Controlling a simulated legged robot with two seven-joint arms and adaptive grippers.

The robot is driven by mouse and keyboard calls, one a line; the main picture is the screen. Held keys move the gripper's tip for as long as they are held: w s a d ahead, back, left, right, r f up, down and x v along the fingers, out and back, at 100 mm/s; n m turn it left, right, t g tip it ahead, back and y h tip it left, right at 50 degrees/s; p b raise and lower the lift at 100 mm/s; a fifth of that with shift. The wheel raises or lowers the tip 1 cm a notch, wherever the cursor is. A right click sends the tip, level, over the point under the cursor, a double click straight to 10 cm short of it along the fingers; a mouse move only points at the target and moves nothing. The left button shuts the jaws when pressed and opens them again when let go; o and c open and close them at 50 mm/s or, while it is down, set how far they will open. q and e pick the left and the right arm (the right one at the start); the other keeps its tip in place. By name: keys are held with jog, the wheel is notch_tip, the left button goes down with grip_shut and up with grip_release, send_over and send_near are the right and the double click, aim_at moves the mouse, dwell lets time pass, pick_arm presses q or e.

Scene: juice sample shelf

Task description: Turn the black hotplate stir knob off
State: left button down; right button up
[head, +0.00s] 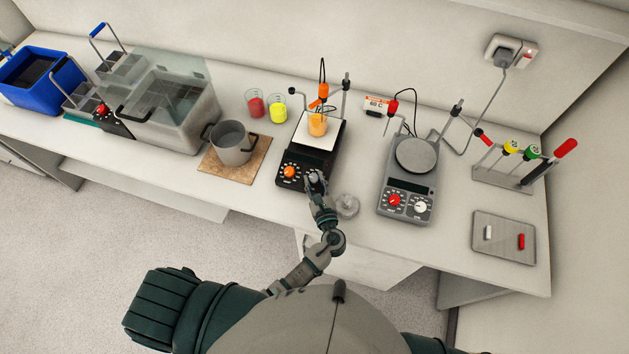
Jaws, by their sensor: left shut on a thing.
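The black hotplate (318,158) stands near the middle of the bench, with a white top plate (304,131). A beaker of orange liquid (317,125) stands on the plate. An orange knob (290,172) shows at the left of its front panel. My left gripper (315,179) is at the right part of that panel, shut on the stir knob there. The gripper hides that knob, so its setting cannot be read. My right gripper is not in view.
A clear round lid or dish (347,205) lies close to my left wrist. A grey hotplate (408,186) with red and white knobs stands to the right. A metal pot (231,147) on a brown board (209,166) stands to the left. Red (255,106) and yellow (278,112) beakers stand behind.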

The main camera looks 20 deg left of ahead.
pick_arm(q)
jog(key=shift+w+r, duration=0.1)
jog(key=shift+r, duration=0.05)
jog(key=c, duration=0.8)
grip_release()
jog(key=shift+o, duration=0.2)
jog(key=shift+d, duration=0.15)
jog(key=v, duration=0.7)
jog(key=shift+s+d, duration=0.15)
jog(key=shift+s, duration=0.05)
